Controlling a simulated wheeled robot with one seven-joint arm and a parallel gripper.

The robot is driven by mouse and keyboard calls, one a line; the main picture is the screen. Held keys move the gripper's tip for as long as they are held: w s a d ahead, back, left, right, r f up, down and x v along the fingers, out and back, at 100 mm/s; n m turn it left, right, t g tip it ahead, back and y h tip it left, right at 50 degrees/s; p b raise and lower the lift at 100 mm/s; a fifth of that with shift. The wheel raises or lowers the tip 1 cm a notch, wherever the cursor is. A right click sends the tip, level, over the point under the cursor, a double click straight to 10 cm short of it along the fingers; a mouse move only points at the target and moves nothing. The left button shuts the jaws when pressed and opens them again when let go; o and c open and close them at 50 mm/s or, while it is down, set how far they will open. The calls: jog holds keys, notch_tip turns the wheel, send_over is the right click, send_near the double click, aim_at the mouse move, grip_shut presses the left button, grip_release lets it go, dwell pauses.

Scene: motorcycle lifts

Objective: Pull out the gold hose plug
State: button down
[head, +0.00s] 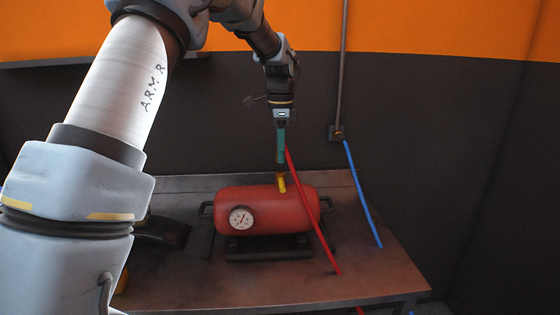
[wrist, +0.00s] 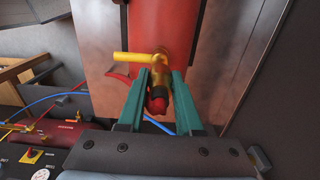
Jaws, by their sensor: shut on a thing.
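The gold hose plug (wrist: 158,82) shows in the wrist view between the two green fingers of my gripper (wrist: 164,74), which is shut on it. The red hose end (wrist: 157,104) comes off the plug toward the camera. A yellow lever (wrist: 134,58) sticks out to the left just beyond the plug. In the head view my gripper (head: 281,160) points down above the gold fitting (head: 281,184) on top of the red tank (head: 265,208). The fingers hide the plug there, and I cannot tell whether it is still seated.
The red tank has a round gauge (head: 241,218) and stands on a brown bench (head: 360,278). The red hose (head: 312,215) runs from my fingers down across the tank's right part. A blue hose (head: 362,195) hangs from a wall fitting (head: 339,133) to the right.

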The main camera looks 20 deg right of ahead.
jog(key=shift+r+p, duration=1)
jog(key=shift+r, duration=0.4)
